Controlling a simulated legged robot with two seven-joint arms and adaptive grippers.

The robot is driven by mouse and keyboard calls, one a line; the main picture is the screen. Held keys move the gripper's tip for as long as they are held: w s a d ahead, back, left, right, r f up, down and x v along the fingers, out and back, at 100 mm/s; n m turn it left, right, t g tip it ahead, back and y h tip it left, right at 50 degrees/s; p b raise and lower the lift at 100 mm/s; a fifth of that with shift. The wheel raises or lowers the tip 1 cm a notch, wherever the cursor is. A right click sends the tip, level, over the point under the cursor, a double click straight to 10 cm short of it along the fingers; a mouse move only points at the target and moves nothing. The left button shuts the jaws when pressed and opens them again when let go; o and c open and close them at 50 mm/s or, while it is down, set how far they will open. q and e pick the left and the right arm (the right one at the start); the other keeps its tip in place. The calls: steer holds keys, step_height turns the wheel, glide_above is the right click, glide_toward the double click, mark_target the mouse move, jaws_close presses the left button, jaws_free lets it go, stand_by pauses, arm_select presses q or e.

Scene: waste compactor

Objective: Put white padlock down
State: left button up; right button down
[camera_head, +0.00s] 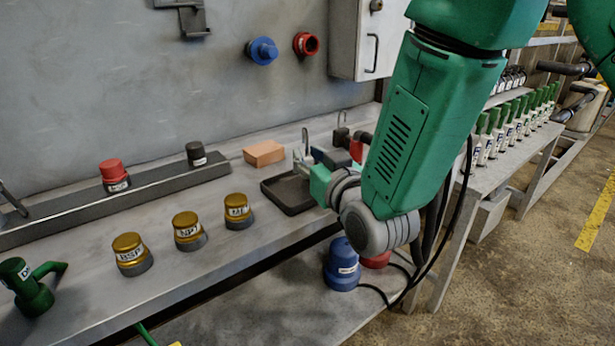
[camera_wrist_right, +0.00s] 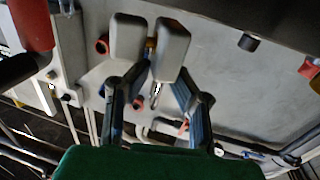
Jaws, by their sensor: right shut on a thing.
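My right gripper (camera_head: 308,160) is at the back edge of a black tray (camera_head: 290,208) on the grey bench, partly hidden by its own wrist. In the right wrist view my right gripper (camera_wrist_right: 149,45) has its two grey finger pads close together on a small thing. A thin metal part, like a shackle (camera_wrist_right: 157,92), shows between the fingers; most of the held thing is hidden. In the head view a thin metal hook shape (camera_head: 305,140) rises at the fingertips. I cannot make out the padlock's white body clearly. My left gripper is not in view.
Several gold-topped knobs (camera_head: 187,230) stand along the bench front. A red-topped knob (camera_head: 113,175) and a black one (camera_head: 196,153) are on a raised rail. A blue container (camera_head: 342,265) sits on the lower shelf. The visible tray floor is bare.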

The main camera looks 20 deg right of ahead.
steer(key=f, duration=0.1)
steer(key=a+f+b, duration=0.1)
steer(key=f, duration=0.1)
steer(key=shift+a+f, duration=0.1)
steer(key=shift+a, duration=0.2)
steer(key=shift+d, duration=0.3)
steer(key=c, duration=1.4)
jaws_free()
steer(key=shift+d+f, duration=0.1)
steer(key=shift+d, duration=0.05)
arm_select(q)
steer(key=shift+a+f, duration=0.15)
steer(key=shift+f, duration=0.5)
arm_select(e)
steer(key=shift+o, duration=0.2)
